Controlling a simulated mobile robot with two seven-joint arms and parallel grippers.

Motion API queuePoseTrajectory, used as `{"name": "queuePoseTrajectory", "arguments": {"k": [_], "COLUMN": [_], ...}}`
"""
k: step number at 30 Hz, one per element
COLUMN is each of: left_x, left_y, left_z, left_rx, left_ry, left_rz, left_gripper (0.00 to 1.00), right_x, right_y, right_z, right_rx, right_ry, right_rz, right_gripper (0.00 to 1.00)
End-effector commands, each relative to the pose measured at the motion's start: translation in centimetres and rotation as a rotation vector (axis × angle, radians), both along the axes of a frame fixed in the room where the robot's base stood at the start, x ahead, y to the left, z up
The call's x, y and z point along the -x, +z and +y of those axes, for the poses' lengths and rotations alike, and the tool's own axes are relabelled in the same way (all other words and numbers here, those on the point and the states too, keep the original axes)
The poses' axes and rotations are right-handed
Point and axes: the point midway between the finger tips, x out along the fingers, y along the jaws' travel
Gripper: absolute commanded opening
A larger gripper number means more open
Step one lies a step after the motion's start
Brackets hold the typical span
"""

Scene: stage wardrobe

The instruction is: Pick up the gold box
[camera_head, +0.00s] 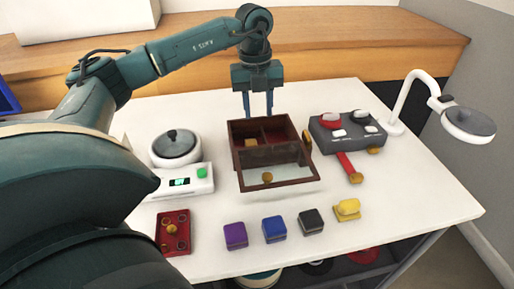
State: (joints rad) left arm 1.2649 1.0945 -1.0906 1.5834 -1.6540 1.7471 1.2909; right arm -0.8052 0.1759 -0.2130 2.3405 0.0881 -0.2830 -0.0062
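The gold box (346,210) sits at the front right of the white table, at the right end of a row of small boxes. It looks yellow-gold, with a rounded upper part over a flat base. My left gripper (258,110) points down at the back of the table, behind the brown wooden case, far from the gold box. Its two fingers are apart with nothing visible between them. The tips are close to the case's back edge. My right gripper is not in view.
Purple (235,236), blue (274,229) and black (311,222) boxes stand left of the gold box. The compartmented wooden case (235,160) has a glass-like front panel. A grey control box (345,142), white lamp (398,115), scale (190,182) and red tray (163,243) surround it.

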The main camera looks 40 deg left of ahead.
Motion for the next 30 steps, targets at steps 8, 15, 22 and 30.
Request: {"name": "queuePoseTrajectory", "arguments": {"k": [8, 15, 22, 30], "left_x": [0.4, 0.3, 0.2, -0.2], "left_y": [-2.3, -6.2, -7.9, -11.7], "left_z": [2.3, 2.2, 2.4, 2.9], "left_rx": [-0.067, -0.065, -0.063, -0.062], "left_ry": [0.062, 0.059, 0.059, 0.058], "left_rz": [0.012, 0.007, 0.007, 0.007], "left_gripper": [0.36, 0.36, 0.36, 0.36], "right_x": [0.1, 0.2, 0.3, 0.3], "right_y": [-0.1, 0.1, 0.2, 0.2], "right_z": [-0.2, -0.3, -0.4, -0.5], "right_rx": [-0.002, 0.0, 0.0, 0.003], "right_ry": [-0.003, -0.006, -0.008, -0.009], "right_rz": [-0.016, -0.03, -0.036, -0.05], "right_gripper": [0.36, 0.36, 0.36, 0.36]}}
